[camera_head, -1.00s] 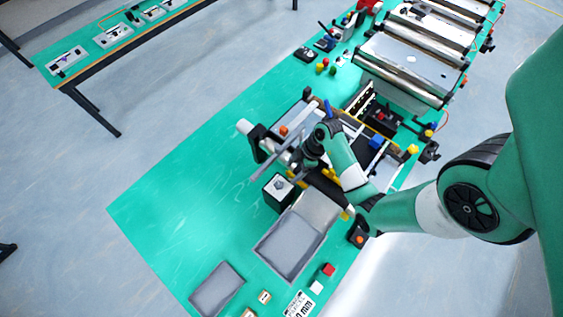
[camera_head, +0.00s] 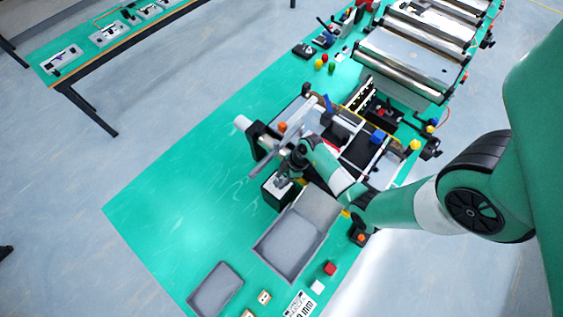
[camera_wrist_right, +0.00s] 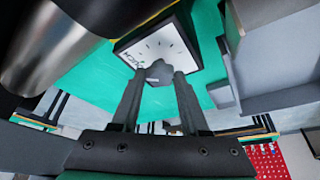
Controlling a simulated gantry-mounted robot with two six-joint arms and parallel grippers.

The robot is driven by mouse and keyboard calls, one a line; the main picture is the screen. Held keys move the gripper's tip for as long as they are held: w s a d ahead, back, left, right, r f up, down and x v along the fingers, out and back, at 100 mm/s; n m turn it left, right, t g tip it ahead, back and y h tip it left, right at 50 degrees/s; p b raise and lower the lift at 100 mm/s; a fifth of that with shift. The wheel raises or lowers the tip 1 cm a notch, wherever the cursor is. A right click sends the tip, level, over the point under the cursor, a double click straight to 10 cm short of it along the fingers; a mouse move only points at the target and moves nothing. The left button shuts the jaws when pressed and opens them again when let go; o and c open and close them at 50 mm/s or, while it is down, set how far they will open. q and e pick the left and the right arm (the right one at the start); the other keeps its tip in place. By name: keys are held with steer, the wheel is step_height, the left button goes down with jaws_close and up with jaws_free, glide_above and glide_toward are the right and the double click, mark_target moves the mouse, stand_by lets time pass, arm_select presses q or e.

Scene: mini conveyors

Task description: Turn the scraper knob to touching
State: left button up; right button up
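The scraper knob (camera_wrist_right: 159,72) is a small dark grey knob on a white dial face with black tick marks and lettering, partly hidden by my fingers. The dial sits on a black box (camera_head: 272,194) beside the grey tray in the head view. My right gripper (camera_wrist_right: 162,73) is at the dial with one finger on each side of the knob. The fingers stand apart, and I cannot tell whether they touch it. In the head view my right gripper (camera_head: 281,181) is over the box and covers the knob. My left gripper is not in view.
A grey open tray (camera_head: 262,247) lies close in front of the dial box. The conveyor with its roller (camera_head: 246,127) and levers stands behind the box. The green table's left side (camera_head: 185,195) is clear.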

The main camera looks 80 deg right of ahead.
jaws_close()
steer(key=shift+r+p, duration=0.15)
steer(key=shift+p, duration=0.2)
steer(key=shift+d+n+y+p, duration=0.1)
steer(key=shift+n+y+p, duration=0.25)
steer(key=shift+n, duration=0.45)
steer(key=o, duration=0.6)
jaws_free()
steer(key=p+v, duration=0.2)
steer(key=v, duration=0.9)
steer(key=shift+r+p, duration=0.25)
steer(key=shift+p, duration=0.15)
